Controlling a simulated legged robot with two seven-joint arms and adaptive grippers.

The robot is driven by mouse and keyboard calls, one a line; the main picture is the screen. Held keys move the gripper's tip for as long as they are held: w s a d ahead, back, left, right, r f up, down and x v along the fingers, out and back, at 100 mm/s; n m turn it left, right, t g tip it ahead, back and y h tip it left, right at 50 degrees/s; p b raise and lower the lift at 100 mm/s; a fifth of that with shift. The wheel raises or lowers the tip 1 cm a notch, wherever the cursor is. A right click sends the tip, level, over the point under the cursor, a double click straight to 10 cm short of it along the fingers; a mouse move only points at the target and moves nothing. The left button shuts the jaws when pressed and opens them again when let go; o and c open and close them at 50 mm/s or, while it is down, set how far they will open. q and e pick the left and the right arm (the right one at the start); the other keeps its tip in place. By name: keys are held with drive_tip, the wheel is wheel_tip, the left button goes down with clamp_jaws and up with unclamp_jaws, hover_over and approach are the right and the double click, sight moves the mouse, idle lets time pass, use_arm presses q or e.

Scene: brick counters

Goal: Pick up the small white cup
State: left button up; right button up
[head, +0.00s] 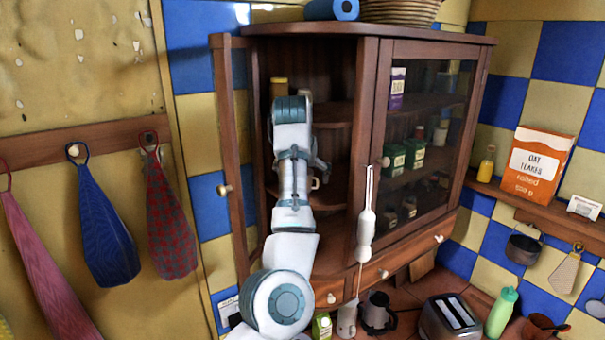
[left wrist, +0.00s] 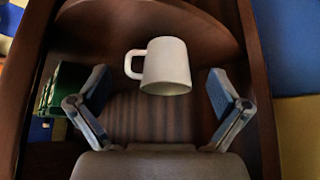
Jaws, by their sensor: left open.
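The small white cup (left wrist: 168,64) is in the left wrist view, ahead of my left gripper (left wrist: 158,82), with its handle towards the picture's left. The gripper's two fingers are spread wide, one on each side of the cup, and appear not to touch it. In the head view my left arm reaches into the open left side of the wooden cabinet. It hides most of the cup there; a small pale part with the handle (head: 316,183) shows just right of the arm. My right gripper is in neither view.
The cabinet's open door (head: 229,150) stands close left of my arm. The central post (head: 369,125) and glass door are to the right. Green boxes (left wrist: 62,90) show beside the left finger in the wrist view. A toaster (head: 450,318) and kettle (head: 378,310) stand below.

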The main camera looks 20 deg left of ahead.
use_arm(q)
drive_tip(key=x, duration=0.2)
drive_tip(key=shift+w+d+f+b, duration=0.2)
drive_tip(key=shift+d+f+b, duration=0.05)
drive_tip(key=shift+b, duration=0.15)
drive_tip(key=shift+w+d+f, duration=0.1)
drive_tip(key=shift+w+f, duration=0.15)
drive_tip(key=shift+s+a+r, duration=0.1)
drive_tip(key=shift+s+a, duration=0.05)
drive_tip(key=shift+a, duration=0.1)
drive_tip(key=c, duration=0.6)
drive_tip(key=shift+a, duration=0.15)
drive_tip(key=c, duration=0.6)
